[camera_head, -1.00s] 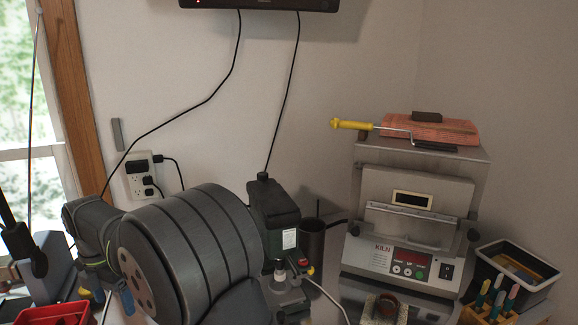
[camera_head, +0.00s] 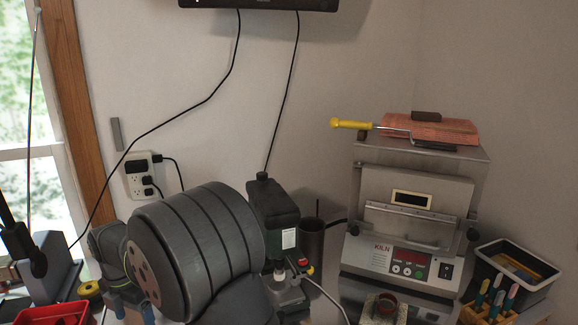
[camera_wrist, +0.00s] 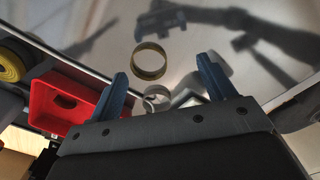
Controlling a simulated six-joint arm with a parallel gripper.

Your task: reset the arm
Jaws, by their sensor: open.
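My gripper (camera_wrist: 164,82) shows in the wrist view with its two blue fingers spread apart and nothing between them. Beyond the fingertips, a brass-coloured ring (camera_wrist: 149,61) and a smaller pale ring-like piece (camera_wrist: 156,97) lie on the light work surface (camera_wrist: 200,55). In the head view my grey arm covers the lower middle, and a blue finger of the gripper (camera_head: 134,306) shows low at the left, partly cut off by the frame edge.
A red bin (camera_wrist: 65,102) stands left of the gripper, and it also shows in the head view (camera_head: 55,314). A yellow roll (camera_wrist: 10,65) is beside it. A kiln (camera_head: 412,215) and a black-rimmed bin (camera_head: 515,270) stand on the right.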

